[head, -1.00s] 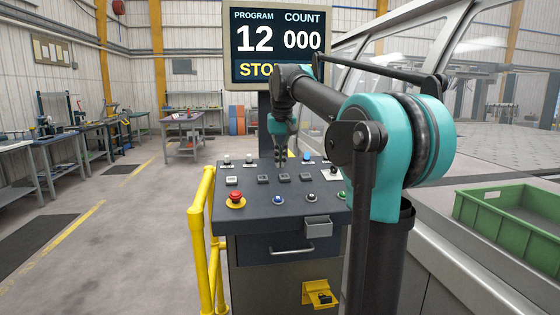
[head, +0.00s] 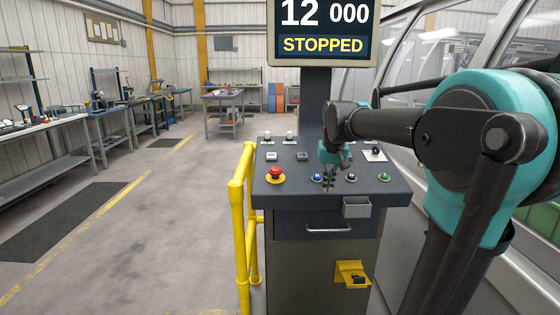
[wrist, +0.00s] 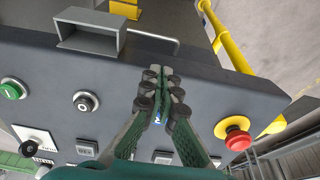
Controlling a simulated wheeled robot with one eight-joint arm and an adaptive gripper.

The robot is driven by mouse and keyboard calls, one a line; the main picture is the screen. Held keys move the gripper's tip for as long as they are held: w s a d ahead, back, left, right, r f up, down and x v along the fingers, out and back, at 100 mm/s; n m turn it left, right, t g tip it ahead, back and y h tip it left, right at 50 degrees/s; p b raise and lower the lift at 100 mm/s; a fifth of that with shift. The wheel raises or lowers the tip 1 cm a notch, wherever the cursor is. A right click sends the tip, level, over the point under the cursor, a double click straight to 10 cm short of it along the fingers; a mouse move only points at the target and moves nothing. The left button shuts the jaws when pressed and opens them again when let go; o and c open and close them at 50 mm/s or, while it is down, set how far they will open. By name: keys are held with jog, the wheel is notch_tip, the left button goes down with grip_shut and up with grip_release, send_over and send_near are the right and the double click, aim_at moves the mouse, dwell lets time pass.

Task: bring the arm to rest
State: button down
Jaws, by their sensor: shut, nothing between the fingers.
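My gripper (head: 329,180) is above the control console (head: 405,192), at the end of my teal and black arm. In the wrist view my gripper (wrist: 166,95) has its fingers together with nothing between them. A red emergency button (head: 275,173) is to its left in the head view, and it shows in the wrist view (wrist: 236,136). A blue button (head: 317,178) is just by the fingertips, mostly hidden in the wrist view. A black button (head: 351,178) and a green button (head: 384,177) lie to the right. Contact with the panel cannot be told.
A display (head: 322,45) reading STOPPED stands on a post behind the console. A yellow rail (head: 238,220) runs along the console's left side. Open floor (head: 180,215) lies to the left, with workbenches (head: 60,125) beyond.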

jog(key=s+d+f+t, duration=0.1)
jog(key=s+d+f, duration=0.1)
jog(key=s+f, duration=1.9)
notch_tip(320, 180, down, 3)
jog(key=shift+s+f, duration=0.1)
jog(key=shift+s, duration=0.3)
